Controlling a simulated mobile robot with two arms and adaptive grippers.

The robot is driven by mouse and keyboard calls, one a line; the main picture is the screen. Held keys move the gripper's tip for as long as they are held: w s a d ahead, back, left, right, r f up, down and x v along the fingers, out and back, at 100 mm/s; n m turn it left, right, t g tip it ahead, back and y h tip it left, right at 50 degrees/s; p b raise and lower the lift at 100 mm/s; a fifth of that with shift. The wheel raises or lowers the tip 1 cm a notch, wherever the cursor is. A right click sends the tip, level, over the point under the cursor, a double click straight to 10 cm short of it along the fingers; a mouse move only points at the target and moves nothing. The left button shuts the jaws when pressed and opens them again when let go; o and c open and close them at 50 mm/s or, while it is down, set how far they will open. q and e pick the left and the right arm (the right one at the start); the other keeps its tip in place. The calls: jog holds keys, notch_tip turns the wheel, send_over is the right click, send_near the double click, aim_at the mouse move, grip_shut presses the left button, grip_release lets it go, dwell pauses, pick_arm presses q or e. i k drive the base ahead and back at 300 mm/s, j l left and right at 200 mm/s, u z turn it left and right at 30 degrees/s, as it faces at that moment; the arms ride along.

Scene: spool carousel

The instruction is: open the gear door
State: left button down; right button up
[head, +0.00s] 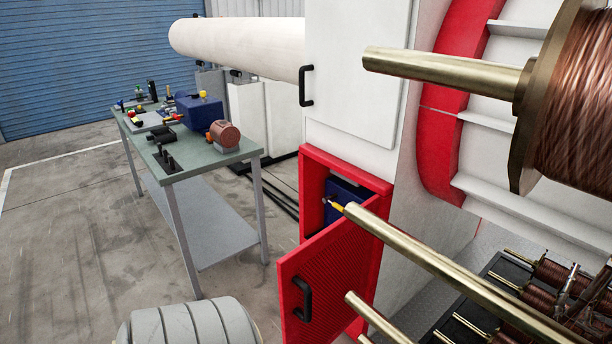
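The red gear door (335,270) in the head view stands swung outward from the red-framed opening in the white machine body. Its hinge side appears to be on the right. A black handle (303,299) sits near its free left edge. Inside the opening, a blue unit (346,192) with a yellow-tipped part (337,206) shows partly. The door and a brass rod in front hide the lower part of the opening. I see neither of my grippers in this view, so nothing shows touching the handle.
Brass rods (440,266) jut out in front of the door's right side. A large copper spool (580,100) hangs at upper right. A white upper door (357,65) looks closed. A green-topped workbench (190,158) with tools stands left.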

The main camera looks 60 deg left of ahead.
aim_at(315, 278)
jog(key=k+j+z, duration=0.15)
jog(key=j, duration=0.25)
jog(key=j+z, duration=0.15)
jog(key=j, duration=0.3)
jog(key=k+j+z, duration=0.2)
jog(key=j, duration=0.2)
jog(key=k+j+z, duration=0.15)
jog(key=j, duration=0.25)
jog(key=k+j+z, duration=0.15)
jog(key=j, duration=0.2)
